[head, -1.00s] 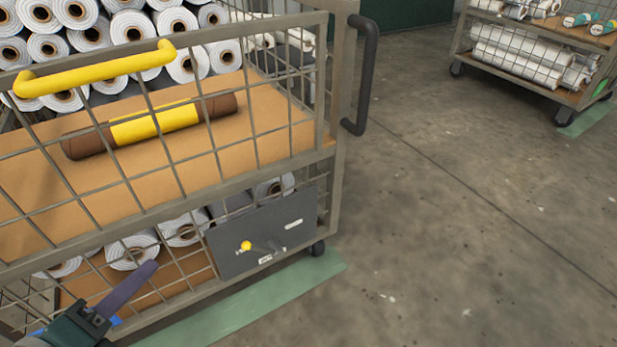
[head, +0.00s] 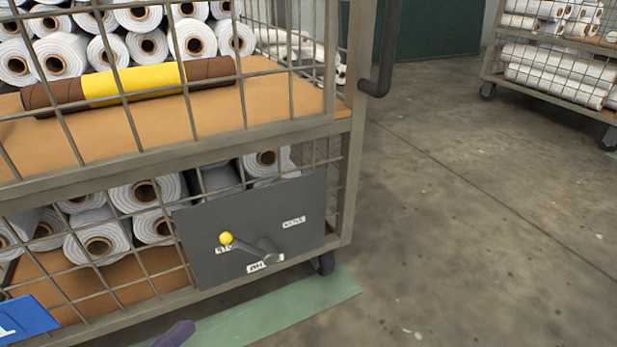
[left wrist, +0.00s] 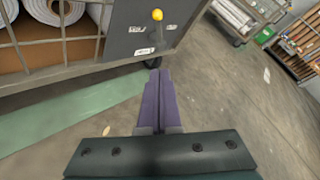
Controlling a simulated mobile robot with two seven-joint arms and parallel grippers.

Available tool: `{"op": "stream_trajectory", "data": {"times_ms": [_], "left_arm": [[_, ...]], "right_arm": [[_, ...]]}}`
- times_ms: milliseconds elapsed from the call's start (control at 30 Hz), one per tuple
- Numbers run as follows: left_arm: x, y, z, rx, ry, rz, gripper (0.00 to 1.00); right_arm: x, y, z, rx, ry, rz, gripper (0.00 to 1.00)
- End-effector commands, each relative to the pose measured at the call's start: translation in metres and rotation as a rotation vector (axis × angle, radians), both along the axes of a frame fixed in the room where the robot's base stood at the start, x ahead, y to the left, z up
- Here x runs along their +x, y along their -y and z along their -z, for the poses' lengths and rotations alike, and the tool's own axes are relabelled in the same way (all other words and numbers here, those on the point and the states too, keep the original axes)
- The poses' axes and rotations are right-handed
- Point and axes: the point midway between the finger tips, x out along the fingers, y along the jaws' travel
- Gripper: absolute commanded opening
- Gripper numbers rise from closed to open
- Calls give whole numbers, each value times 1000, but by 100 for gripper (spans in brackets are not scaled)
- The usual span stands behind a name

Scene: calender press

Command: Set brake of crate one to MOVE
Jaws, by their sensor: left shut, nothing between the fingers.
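The dark grey brake panel (head: 290,215) is fixed low on the side of the near crate (head: 215,150). Its lever (head: 248,248) has a yellow knob (head: 226,238) and points left, with the knob beside the partly covered left label (head: 222,250). A label that seems to read MOVE (head: 293,222) sits to the right, and another label (head: 262,264) sits below the pivot. My left gripper (head: 175,335) barely shows at the bottom edge, below the panel and apart from it. In the left wrist view its purple fingers (left wrist: 155,75) are shut and empty, below the knob (left wrist: 157,15).
The crate holds white rolls (head: 140,45) and a brown and yellow roll (head: 130,85) behind wire mesh. Its wheel (head: 323,263) stands by a green floor strip (head: 270,312). A blue sign (head: 25,318) is at lower left. Floor to the right is clear up to another cart (head: 550,75).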

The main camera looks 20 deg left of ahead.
Motion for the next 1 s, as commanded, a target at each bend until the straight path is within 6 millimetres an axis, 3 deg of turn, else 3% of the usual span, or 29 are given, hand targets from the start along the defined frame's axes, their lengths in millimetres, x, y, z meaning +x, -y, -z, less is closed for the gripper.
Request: {"op": "stream_trajectory", "data": {"times_ms": [267, 700, 1000], "left_arm": [[14, 0, 6, -1, 3, 0, 0], [100, 4, 35, -1, 4, 0, 0], [128, -9, 16, 0, 0, 0, 0]], "right_arm": [[0, 0, 9, 0, 0, -1, 0], [0, 1, 54, -3, 0, -2, 0], [0, 1, 54, -4, 0, -2, 0]]}}
